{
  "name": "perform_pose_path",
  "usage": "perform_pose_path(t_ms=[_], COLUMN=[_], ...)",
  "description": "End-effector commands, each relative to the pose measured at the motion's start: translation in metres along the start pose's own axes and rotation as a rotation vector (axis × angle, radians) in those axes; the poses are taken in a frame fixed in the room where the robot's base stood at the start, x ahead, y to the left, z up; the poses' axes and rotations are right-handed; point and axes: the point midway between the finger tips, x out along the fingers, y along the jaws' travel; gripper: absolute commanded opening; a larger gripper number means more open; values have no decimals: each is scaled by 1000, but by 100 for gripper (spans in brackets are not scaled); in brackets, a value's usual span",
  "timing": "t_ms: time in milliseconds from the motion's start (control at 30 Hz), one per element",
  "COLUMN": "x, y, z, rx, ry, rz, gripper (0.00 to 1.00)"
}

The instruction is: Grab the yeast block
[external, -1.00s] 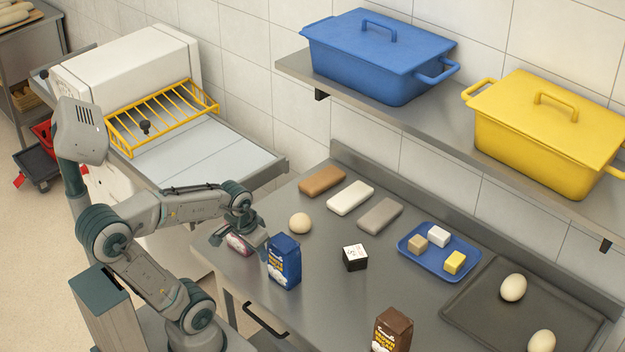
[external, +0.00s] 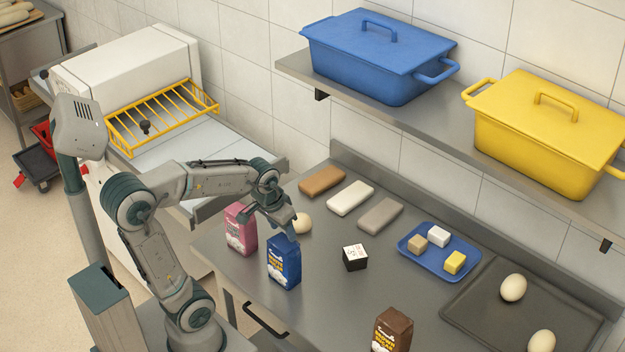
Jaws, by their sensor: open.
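A small blue tray (external: 405,249) on the steel counter holds a beige cube (external: 417,243), a white cube (external: 439,236) and a yellow cube (external: 455,262). The beige cube looks most like the yeast block, but no label shows on it. My gripper (external: 283,232) is open and empty, left of the tray and well apart from it. It hangs above or just behind the blue carton (external: 284,265); I cannot tell whether it touches it. No cube is hidden.
A pink carton (external: 241,228), a round dough ball (external: 302,224) and a black box with white top (external: 355,258) stand near my gripper. Brown, white and grey bars lie behind. A brown carton (external: 391,330) stands in front. A shelf (external: 405,118) with lidded pots overhangs the back.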

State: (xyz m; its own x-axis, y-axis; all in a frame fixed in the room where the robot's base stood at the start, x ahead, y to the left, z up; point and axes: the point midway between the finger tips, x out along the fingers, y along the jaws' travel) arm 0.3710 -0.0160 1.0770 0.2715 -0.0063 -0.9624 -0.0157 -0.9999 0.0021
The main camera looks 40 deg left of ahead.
Motion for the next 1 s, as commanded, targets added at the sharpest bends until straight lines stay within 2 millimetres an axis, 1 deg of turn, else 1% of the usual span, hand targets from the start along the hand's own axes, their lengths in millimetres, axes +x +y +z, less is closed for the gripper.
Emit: perform_pose_path(t_ms=[33, 167, 200, 267, 300, 367, 400, 467, 500, 567, 600, 700, 800, 900, 1000], x=[-1, 3, 5, 10, 14, 21, 26, 35, 41, 51, 58, 76, 91, 102, 108], y=[7, 25, 32, 44, 52, 65, 74, 89, 99, 116, 128, 154, 176, 192, 200], z=[-22, -74, -90, -113, -128, -149, -163, -183, -196, -214, -224, -247, -263, -272, -276], rx=[3, 2, 2, 2, 2, 2, 2, 4, 5, 7, 9, 12, 16, 19, 18], ry=[1, 14, 19, 27, 32, 39, 44, 52, 59, 69, 75, 89, 102, 112, 117], rz=[2, 4, 4, 4, 4, 4, 4, 3, 3, 3, 3, 3, 2, 4, 4], gripper=[52, 52, 52, 52, 52, 52, 52, 52, 52, 52, 52, 52, 52, 52, 52])
